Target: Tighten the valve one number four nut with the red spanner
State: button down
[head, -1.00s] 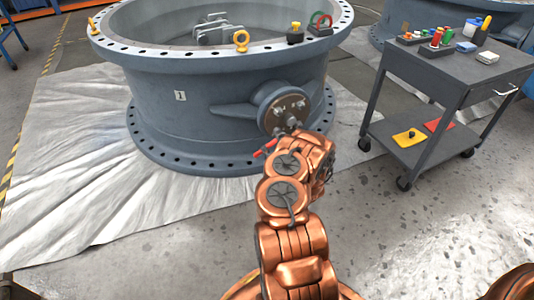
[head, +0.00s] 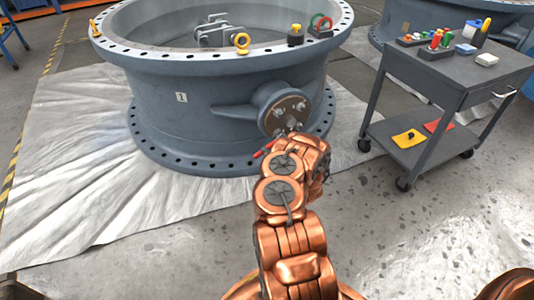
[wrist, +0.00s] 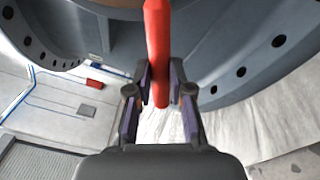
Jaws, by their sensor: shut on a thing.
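The large grey valve one body (head: 225,105) stands on a pale sheet, with a small plate marked 1 on its side. Its round hub flange (head: 284,112) faces me and carries several nuts; which is number four I cannot read. The red spanner (wrist: 158,50) is upright in the wrist view, its lower end between the fingers of my gripper (wrist: 160,98). The gripper is shut on it. In the head view a bit of the red spanner (head: 262,149) shows left of my wrist, below the flange. The spanner's upper end is out of the wrist view, so contact with a nut cannot be seen.
A grey trolley (head: 462,70) at the right holds several coloured tools and blocks, with a yellow item (head: 409,138) and a red item (head: 438,126) on its lower shelf. Floor between valve and trolley is clear.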

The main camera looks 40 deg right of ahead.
jog(key=shift+w+d, duration=0.15)
jog(key=shift+w, duration=0.2)
jog(key=shift+w+r, duration=0.1)
jog(key=shift+w, duration=0.2)
jog(key=shift+w+d+p, duration=0.25)
jog(key=shift+w+p, duration=0.25)
jog(key=shift+w, duration=0.05)
dwell(0.5)
jog(key=shift+p, duration=0.7)
dwell(0.7)
